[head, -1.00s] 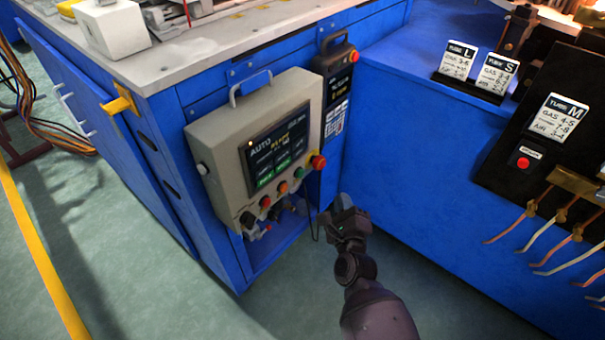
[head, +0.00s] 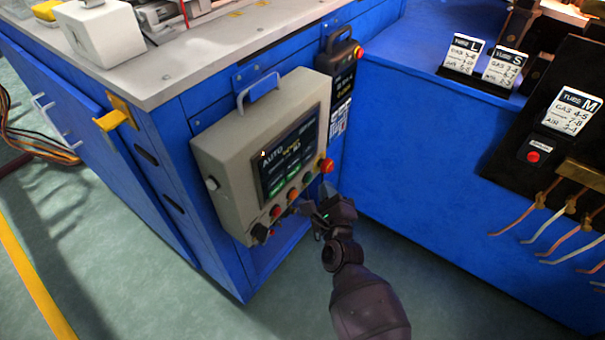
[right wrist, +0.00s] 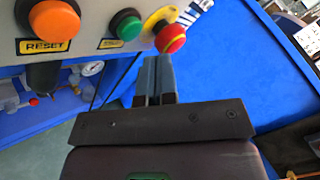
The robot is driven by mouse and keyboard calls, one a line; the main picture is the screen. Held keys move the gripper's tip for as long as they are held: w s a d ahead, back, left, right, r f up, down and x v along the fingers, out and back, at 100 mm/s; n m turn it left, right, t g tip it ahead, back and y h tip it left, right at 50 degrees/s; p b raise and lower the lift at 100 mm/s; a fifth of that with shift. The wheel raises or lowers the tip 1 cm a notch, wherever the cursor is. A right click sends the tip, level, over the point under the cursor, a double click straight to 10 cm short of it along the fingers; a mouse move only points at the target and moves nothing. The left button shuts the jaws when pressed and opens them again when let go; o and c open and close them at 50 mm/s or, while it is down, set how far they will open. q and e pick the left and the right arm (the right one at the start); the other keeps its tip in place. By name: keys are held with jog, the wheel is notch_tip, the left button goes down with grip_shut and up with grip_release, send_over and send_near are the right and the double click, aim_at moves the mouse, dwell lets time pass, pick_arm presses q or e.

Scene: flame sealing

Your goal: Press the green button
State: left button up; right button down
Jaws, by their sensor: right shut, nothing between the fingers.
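The green button (head: 307,178) is on the lower front of a beige control box, between an orange button (head: 292,195) and a red emergency stop knob (head: 326,165). The green button also shows in the right wrist view (right wrist: 126,26), at the upper middle. My right gripper (head: 314,209) is just below and in front of the button row. Its fingers are shut and empty. In the right wrist view the fingertips (right wrist: 158,62) are below and right of the green button, near the red knob, and appear apart from the green button. My left gripper is not in view.
The control box (head: 225,165) has a screen (head: 288,155) above the buttons and is mounted on a blue cabinet. A black handheld unit (head: 340,65) hangs to its right. A blue bench (head: 430,150) stands at the right. Grey floor is open in front.

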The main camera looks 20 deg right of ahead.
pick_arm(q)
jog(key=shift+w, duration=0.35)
pick_arm(e)
jog(key=shift+w+a, duration=0.2)
jog(key=shift+w, duration=0.15)
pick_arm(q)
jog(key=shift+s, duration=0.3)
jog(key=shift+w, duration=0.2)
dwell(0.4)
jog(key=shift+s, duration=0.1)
pick_arm(e)
jog(key=shift+w+a, duration=0.1)
dwell(0.4)
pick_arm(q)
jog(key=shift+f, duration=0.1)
pick_arm(e)
jog(key=shift+w+a, duration=0.2)
